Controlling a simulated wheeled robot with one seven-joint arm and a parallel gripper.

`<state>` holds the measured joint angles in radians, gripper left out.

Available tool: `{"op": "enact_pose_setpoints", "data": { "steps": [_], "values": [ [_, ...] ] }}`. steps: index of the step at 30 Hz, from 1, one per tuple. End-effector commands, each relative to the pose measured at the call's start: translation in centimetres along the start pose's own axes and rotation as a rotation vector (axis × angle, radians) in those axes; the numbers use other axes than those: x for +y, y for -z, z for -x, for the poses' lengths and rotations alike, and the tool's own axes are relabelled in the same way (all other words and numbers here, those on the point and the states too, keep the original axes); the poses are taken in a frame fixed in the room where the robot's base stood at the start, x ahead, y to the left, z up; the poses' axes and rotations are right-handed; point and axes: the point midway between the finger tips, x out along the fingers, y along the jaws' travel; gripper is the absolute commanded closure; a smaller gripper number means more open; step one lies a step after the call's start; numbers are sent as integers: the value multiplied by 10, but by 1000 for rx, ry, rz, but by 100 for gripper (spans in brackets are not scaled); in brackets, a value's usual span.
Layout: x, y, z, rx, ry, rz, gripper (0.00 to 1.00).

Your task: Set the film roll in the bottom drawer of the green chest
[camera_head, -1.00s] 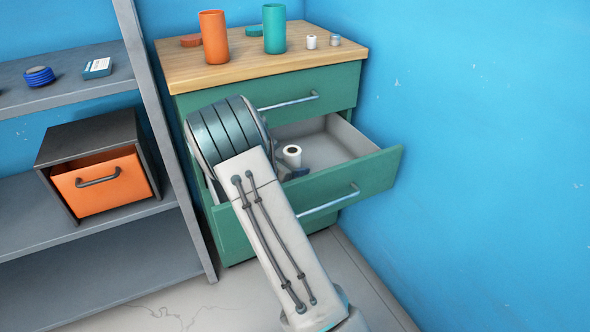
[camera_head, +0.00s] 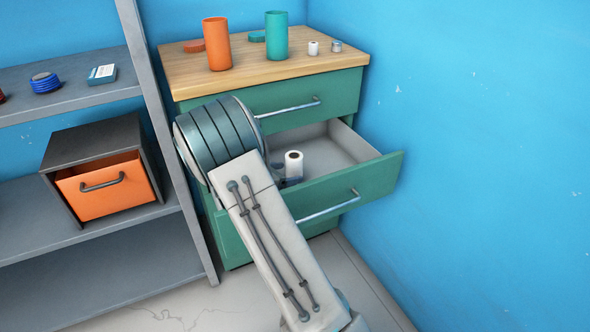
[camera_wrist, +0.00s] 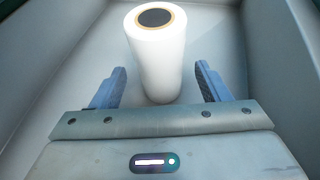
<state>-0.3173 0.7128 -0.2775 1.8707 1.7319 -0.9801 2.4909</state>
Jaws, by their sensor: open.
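The film roll (camera_head: 293,164) is white with a dark core and stands upright in the open bottom drawer (camera_head: 372,180) of the green chest (camera_head: 237,243). In the wrist view the film roll (camera_wrist: 158,60) stands on the drawer floor (camera_wrist: 215,45), just beyond and between my finger tips. My gripper (camera_wrist: 160,85) is open, with one blue-grey finger on each side and a visible gap to the roll on both sides. In the head view my arm hides the left part of the drawer and most of my gripper.
On the wooden chest top stand an orange cup (camera_head: 217,44), a teal cup (camera_head: 276,35), lids and two small rolls. The upper drawer (camera_head: 330,92) is shut. A grey shelf (camera_head: 90,240) at left holds a box with an orange drawer (camera_head: 105,185). A blue wall (camera_head: 480,130) bounds the right.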

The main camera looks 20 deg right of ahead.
Motion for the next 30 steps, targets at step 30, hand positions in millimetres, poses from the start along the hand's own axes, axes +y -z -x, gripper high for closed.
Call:
{"op": "enact_pose_setpoints", "data": {
  "steps": [30],
  "values": [
    [0,0,70,0,1,0,31]
  ]
}}
